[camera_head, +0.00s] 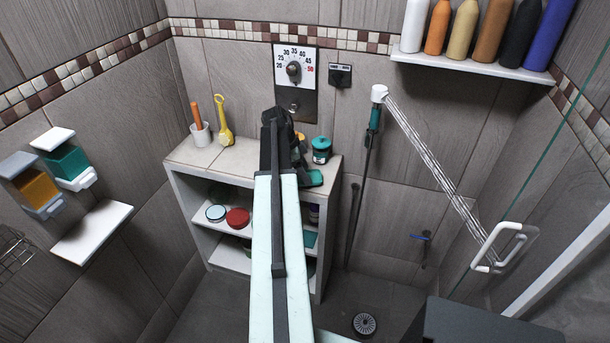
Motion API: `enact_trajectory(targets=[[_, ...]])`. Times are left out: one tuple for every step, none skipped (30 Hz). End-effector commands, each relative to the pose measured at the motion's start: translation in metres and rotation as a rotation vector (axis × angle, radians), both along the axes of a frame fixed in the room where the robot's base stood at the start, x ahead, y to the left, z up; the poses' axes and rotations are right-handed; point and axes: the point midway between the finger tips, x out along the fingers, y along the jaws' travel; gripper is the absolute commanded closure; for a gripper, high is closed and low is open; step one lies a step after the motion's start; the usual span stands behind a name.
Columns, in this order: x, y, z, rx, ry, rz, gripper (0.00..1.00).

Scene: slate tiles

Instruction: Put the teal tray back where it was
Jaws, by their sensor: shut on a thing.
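My gripper (301,166) is at the right front part of the shelf unit's top, largely hidden behind my own arm. It is shut on a teal piece (314,179), which looks like the teal tray. Only a small part of this piece shows, by the top's right front edge. I cannot tell whether it touches the top or hangs just above it. Another teal thing (310,239) shows inside the unit, right of my arm.
The pale shelf unit (185,157) bears a white cup (200,134), a yellow brush (225,136) and a teal-lidded jar (321,150). Tins, one red (238,218), stand inside. A shower hose (364,180) hangs to the right. A glass door handle (497,248) is at far right.

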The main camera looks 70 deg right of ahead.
Motion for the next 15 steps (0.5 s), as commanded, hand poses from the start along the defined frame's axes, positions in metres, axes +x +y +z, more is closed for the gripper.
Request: enact_trajectory(targets=[[0.000, 0.000, 0.001, 0.000, 0.000, 0.000, 0.72], [0.000, 0.000, 0.001, 0.000, 0.000, 0.000, 0.72], [0.000, 0.000, 0.000, 0.000, 0.000, 0.000, 0.72], [0.000, 0.000, -0.001, 0.000, 0.000, 0.000, 0.72], [0.000, 0.000, -0.003, 0.000, 0.000, 0.000, 0.72], [0.000, 0.000, -0.004, 0.000, 0.000, -0.001, 0.72], [0.000, 0.000, -0.005, 0.000, 0.000, -0.001, 0.72], [0.000, 0.000, -0.006, 0.000, 0.000, -0.001, 0.72], [-0.001, 0.000, -0.007, 0.000, 0.000, -0.001, 0.72], [-0.001, 0.000, -0.008, 0.000, 0.000, -0.001, 0.72], [-0.001, 0.000, -0.009, 0.000, 0.000, -0.001, 0.72], [-0.001, 0.000, -0.010, 0.000, 0.000, -0.001, 0.72], [-0.001, 0.000, -0.011, 0.000, 0.000, -0.001, 0.72], [-0.001, 0.000, -0.012, 0.000, 0.000, -0.001, 0.72], [-0.001, 0.000, -0.012, 0.000, 0.000, -0.001, 0.72]])
